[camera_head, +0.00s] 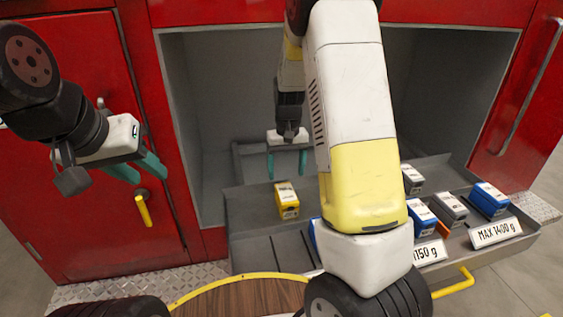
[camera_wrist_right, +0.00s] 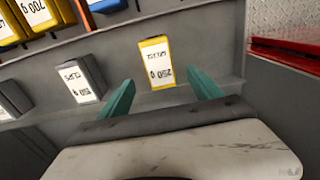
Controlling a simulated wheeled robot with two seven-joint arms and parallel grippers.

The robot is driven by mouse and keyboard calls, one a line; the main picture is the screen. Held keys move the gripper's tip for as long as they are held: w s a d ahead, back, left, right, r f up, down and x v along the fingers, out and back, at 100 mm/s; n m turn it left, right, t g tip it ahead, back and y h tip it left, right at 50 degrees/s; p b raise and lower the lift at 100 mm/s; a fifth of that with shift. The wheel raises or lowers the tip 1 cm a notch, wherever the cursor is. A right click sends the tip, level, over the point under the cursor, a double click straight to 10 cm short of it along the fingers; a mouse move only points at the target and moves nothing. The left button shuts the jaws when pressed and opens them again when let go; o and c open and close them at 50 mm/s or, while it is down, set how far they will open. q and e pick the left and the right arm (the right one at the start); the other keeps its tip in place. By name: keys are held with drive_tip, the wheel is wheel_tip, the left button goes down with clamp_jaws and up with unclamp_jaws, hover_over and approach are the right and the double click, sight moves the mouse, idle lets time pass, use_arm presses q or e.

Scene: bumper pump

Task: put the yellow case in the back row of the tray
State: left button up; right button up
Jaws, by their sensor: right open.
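The yellow case (camera_head: 287,200), with a white label, stands on the left part of the grey tray (camera_head: 242,205). In the right wrist view the yellow case (camera_wrist_right: 156,50) reads 250 g and shows beyond and between my fingertips. My right gripper (camera_head: 287,172) is open and empty, behind the case in the head view, with its teal fingers (camera_wrist_right: 160,90) pointing down. I cannot tell whether they touch the case. My left gripper (camera_head: 138,172) is open and empty at the left, before the red cabinet door. My right arm hides the tray's middle.
On the tray's right are a grey case (camera_head: 412,179), another grey case (camera_head: 451,208) and a blue case (camera_head: 490,199). A sign reads MAX 1400 g (camera_head: 496,232); another (camera_head: 428,253) is partly hidden. Dark slots (camera_head: 290,247) at the tray's front left look empty. A round wooden top (camera_head: 235,299) is in front.

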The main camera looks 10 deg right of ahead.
drive_tip(key=s+a+r+t+y, duration=0.1)
drive_tip(key=s+r, duration=0.4)
drive_tip(key=r, duration=0.2)
drive_tip(key=s+r+t+y, duration=0.1)
drive_tip(key=s+r+t, duration=0.1)
drive_tip(key=s+r, duration=0.5)
drive_tip(key=s+r+t, duration=0.1)
drive_tip(key=s+r, duration=0.2)
drive_tip(key=s, duration=0.3)
drive_tip(key=s+a+r+t, duration=0.1)
drive_tip(key=s+r+t, duration=0.1)
drive_tip(key=s, duration=0.4)
drive_tip(key=shift+r, duration=0.8)
